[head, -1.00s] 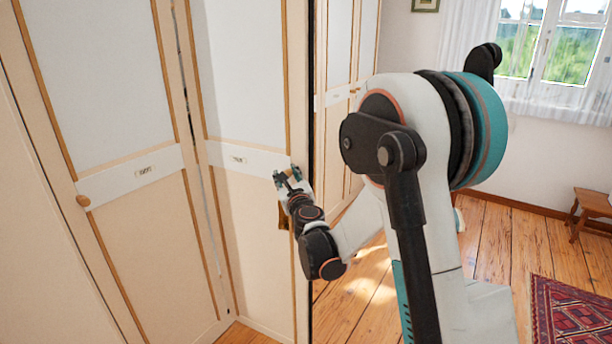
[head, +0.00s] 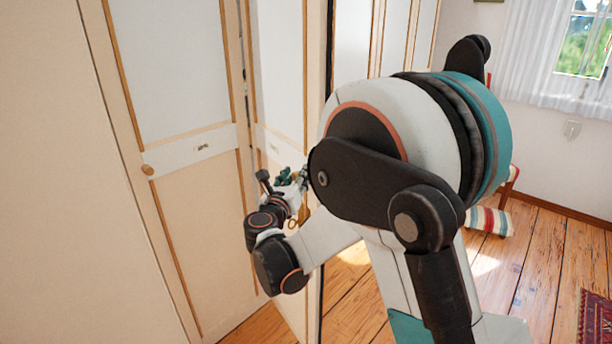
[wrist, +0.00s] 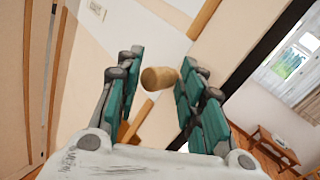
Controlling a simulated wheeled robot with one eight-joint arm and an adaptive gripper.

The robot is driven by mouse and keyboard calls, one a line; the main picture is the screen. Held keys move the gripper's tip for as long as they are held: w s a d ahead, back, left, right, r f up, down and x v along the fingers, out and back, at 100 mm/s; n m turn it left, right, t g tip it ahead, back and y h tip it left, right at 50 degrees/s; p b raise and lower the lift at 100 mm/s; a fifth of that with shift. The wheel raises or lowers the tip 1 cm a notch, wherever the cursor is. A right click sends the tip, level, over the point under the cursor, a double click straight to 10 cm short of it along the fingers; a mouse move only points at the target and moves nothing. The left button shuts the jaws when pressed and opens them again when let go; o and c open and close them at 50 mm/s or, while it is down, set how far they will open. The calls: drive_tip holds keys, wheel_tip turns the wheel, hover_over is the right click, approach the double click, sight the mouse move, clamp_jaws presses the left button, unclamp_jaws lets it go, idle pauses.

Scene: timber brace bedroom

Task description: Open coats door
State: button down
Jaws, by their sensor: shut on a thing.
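The cream wardrobe door (head: 278,75) at my gripper has timber strips and a pale middle band. It stands at an angle, with a dark gap along its right edge. Its label is too small to read in the head view. A round wooden knob (wrist: 158,78) shows between the fingers in the wrist view. My gripper (head: 289,177) is shut on this knob; it also shows in the wrist view (wrist: 162,68). In the head view the fingers and wrist hide the knob. A small golden thing (head: 304,213) hangs beside the wrist.
Another cream door (head: 185,75) with its own knob (head: 147,170) stands to the left. More wardrobe doors (head: 395,40) stand behind the arm.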

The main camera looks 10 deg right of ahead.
drive_tip(key=shift+w+a+r+t+y, duration=0.1)
drive_tip(key=shift+w+a+t+y, duration=0.1)
drive_tip(key=shift+a, duration=0.25)
drive_tip(key=shift+w+a+r+t+y, duration=0.1)
drive_tip(key=shift+w+a, duration=0.1)
drive_tip(key=shift+a, duration=0.2)
drive_tip(key=c, duration=1.5)
unclamp_jaws()
drive_tip(key=o, duration=0.3)
drive_tip(key=shift+w+a+f, duration=0.2)
drive_tip(key=shift+w+f, duration=0.05)
drive_tip(key=shift+w, duration=0.05)
drive_tip(key=shift+d, duration=0.1)
drive_tip(key=shift+c, duration=0.2)
drive_tip(key=shift+s+d, duration=0.15)
drive_tip(key=shift+s, duration=0.05)
drive_tip(key=shift+c, duration=0.8)
drive_tip(key=shift+s, duration=0.1)
drive_tip(key=v, duration=1.1)
drive_tip(key=shift+s, duration=0.45)
drive_tip(key=shift+r, duration=0.15)
